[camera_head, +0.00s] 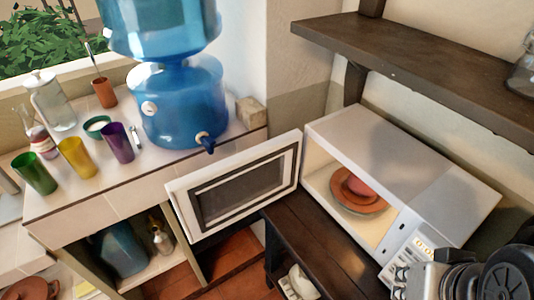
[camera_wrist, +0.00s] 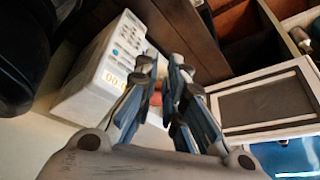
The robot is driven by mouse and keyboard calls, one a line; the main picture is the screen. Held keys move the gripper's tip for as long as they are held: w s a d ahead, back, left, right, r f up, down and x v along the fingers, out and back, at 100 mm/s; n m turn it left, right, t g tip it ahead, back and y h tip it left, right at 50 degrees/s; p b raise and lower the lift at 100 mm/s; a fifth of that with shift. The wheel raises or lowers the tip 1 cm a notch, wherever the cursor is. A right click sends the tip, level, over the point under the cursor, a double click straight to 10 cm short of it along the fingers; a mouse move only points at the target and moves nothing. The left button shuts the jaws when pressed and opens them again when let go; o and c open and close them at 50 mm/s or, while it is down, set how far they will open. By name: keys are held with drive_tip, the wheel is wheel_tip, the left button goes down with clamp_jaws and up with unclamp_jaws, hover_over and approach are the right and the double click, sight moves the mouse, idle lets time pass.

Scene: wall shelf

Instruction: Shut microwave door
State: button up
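The white microwave (camera_head: 410,155) stands on a dark wooden stand with its door (camera_head: 240,187) swung wide open to the left. An orange-brown plate (camera_head: 372,204) with a reddish item on it sits inside. In the wrist view the microwave's control panel (camera_wrist: 118,65) is at the upper left and the open door (camera_wrist: 265,98) at the right. My gripper (camera_wrist: 162,65) points toward the microwave, its fingers apart with a visible gap and nothing held. Its fingers hide part of the cavity. The fingertips cannot be made out in the head view.
A dark wall shelf (camera_head: 430,70) runs above the microwave. Left of the door is a counter with a blue water dispenser (camera_head: 180,100), coloured cups (camera_head: 77,157) and a glass jar (camera_head: 52,100). The door's free edge hangs in front of the counter.

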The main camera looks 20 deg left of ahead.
drive_tip(key=shift+c, duration=0.6)
drive_tip(key=shift+w+a+r, duration=0.2)
drive_tip(key=shift+w+r, duration=0.05)
drive_tip(key=shift+r, duration=0.05)
clamp_jaws()
drive_tip(key=w+a+r+n+y+p, duration=0.1)
drive_tip(key=w+a+r+n+p, duration=0.3)
drive_tip(key=w+a, duration=0.5)
drive_tip(key=w+a+r+n+y+p, duration=0.1)
drive_tip(key=w+a+r+p, duration=0.2)
drive_tip(key=w+a+r, duration=0.6)
drive_tip(key=w+a+f+n+g+p, duration=0.1)
drive_tip(key=a+f+n+p, duration=0.2)
drive_tip(key=a, duration=1.4)
drive_tip(key=s+a+f+n+g+y+p, duration=0.15)
drive_tip(key=a+f, duration=0.25)
drive_tip(key=a, duration=0.5)
drive_tip(key=s+a+f+n+t+p, duration=0.1)
drive_tip(key=s+a+f+p, duration=0.2)
drive_tip(key=a, duration=0.6)
wheel_tip(320, 180, down, 10)
drive_tip(key=b, duration=0.3)
drive_tip(key=shift+s+d+f, duration=0.15)
drive_tip(key=shift+d+f, duration=0.05)
